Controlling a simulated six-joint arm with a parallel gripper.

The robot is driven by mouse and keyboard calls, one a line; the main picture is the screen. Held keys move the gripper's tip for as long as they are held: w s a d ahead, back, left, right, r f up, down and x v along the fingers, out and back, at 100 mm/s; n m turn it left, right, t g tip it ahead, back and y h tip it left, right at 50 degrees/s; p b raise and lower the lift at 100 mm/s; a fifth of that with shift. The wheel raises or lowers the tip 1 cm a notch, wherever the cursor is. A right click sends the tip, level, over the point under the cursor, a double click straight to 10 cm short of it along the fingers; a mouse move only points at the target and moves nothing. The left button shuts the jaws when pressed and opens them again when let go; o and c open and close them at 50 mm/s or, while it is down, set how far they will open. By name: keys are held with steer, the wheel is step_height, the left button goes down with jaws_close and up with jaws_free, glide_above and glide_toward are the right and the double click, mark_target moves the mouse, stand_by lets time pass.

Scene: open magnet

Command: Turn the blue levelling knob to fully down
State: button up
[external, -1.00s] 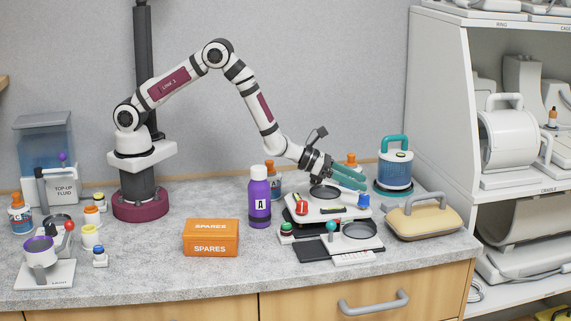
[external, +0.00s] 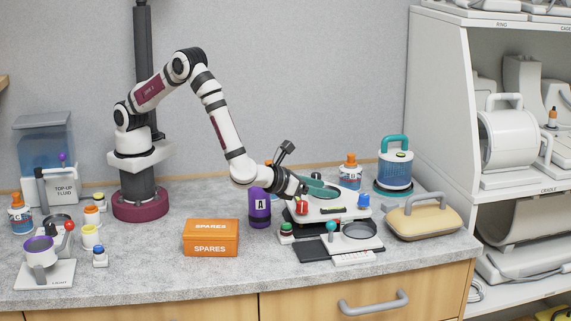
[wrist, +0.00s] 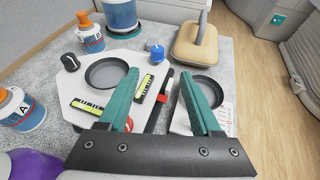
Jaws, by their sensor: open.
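The blue levelling knob (external: 364,200) stands at the right end of the white balance-like device (external: 330,212). It also shows in the wrist view (wrist: 156,51), beyond my fingertips. My gripper (external: 328,190) has teal fingers, spread apart, over the left and middle part of the device. In the wrist view my gripper (wrist: 161,76) is open, with nothing held between its fingers. The fingers point toward the knob's side but are apart from it. Part of the device is hidden behind the fingers, and a red knob (external: 301,208) shows at its front left.
A lower unit with a round pan (external: 359,230) and a teal ball knob (external: 331,227) sits in front. A yellow handled case (external: 425,222) and a blue canister (external: 395,168) stand right. A purple bottle (external: 260,212) and orange SPARES box (external: 211,238) stand left.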

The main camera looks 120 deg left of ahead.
mark_target(362, 197)
steer(key=x, duration=1.5)
steer(key=shift+s+a+f, duration=0.15)
steer(key=shift+a+f, duration=0.1)
steer(key=shift+f, duration=0.1)
jaws_close()
